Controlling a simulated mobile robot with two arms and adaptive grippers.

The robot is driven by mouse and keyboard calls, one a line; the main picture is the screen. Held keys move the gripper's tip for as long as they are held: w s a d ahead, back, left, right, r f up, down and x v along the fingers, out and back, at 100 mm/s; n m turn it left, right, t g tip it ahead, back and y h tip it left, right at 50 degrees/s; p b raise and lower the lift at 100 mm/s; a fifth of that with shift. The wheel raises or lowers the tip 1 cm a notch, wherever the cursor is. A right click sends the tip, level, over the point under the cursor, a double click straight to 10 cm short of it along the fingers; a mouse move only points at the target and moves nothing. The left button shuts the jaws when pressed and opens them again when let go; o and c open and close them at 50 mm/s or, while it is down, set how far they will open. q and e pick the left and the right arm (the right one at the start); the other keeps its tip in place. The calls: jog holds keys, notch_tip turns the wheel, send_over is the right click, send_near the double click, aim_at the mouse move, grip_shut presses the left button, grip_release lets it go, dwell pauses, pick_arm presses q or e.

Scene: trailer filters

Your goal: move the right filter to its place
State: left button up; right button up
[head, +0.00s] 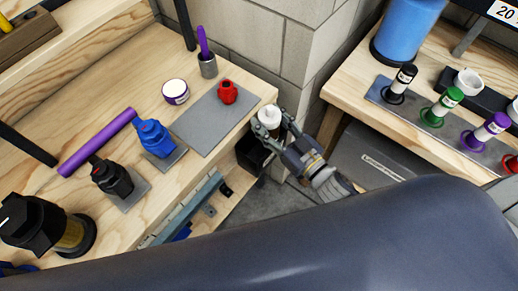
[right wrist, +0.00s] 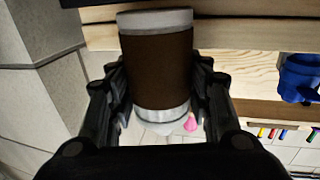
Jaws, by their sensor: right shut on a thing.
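My right gripper (head: 277,128) is shut on a filter (head: 269,116) at the right end of the left workbench. In the head view mostly its white top shows. In the right wrist view the filter (right wrist: 157,65) is a brown cylinder with pale end caps, between the two black fingers (right wrist: 160,108). A flat grey mat (head: 203,125) lies on the bench to the left of the gripper, with a red fitting (head: 228,92) on it. My left gripper is not in view.
A black bin (head: 251,154) hangs below the bench edge near the gripper. Blue (head: 154,137) and black (head: 112,178) housings stand on small grey plates.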

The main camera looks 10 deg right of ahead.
jog(key=o, duration=1.1)
jog(key=shift+o, duration=0.2)
jog(key=v, duration=1.2)
jog(key=s+d+f+m+g+h, duration=0.1)
jog(key=s+d+f+g+h, duration=0.1)
jog(key=f, duration=0.9)
jog(key=s+d+f+m+g+h, duration=0.1)
jog(key=s+d+f+g+h, duration=0.1)
jog(key=f, duration=0.8)
jog(key=s+d+f+m+g+h, duration=0.1)
jog(key=s+d+f+g+h, duration=0.15)
jog(key=f, duration=0.85)
jog(key=s+a+f+g+p, duration=0.1)
jog(key=s+f+g, duration=0.8)
jog(key=s+f, duration=0.8)
jog(key=s+h, duration=0.1)
jog(key=s, duration=0.2)
jog(key=shift+n, duration=0.3)
